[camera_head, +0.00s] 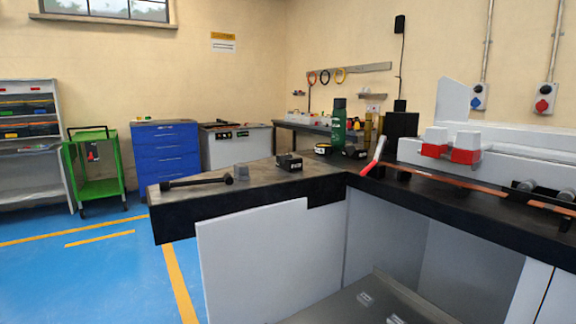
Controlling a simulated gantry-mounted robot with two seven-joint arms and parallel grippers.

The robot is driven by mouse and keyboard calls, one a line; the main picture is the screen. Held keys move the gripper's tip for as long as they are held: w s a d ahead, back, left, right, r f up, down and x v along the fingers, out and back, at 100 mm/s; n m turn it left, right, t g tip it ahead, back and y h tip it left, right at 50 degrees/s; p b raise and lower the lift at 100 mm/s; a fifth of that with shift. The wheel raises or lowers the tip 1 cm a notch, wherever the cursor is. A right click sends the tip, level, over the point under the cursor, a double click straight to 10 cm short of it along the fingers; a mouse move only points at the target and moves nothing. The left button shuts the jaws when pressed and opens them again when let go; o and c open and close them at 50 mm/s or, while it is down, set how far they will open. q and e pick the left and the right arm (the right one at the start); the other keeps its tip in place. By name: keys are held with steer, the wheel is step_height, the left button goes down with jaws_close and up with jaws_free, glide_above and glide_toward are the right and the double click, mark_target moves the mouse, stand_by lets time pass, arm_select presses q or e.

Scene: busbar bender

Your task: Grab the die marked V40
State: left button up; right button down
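A small black block with a pale label (289,162) sits on the black bench top, left of the inner corner; its marking is too small to read. I cannot tell which of these, if any, is marked V40. Neither of my grippers is in view.
A black-handled tool (195,182) lies on the left bench end. A dark green bottle (339,122) stands behind the blocks. A red-handled lever (375,155) rises at the corner. The bending machine (500,140) with a copper bar (450,180) fills the right bench.

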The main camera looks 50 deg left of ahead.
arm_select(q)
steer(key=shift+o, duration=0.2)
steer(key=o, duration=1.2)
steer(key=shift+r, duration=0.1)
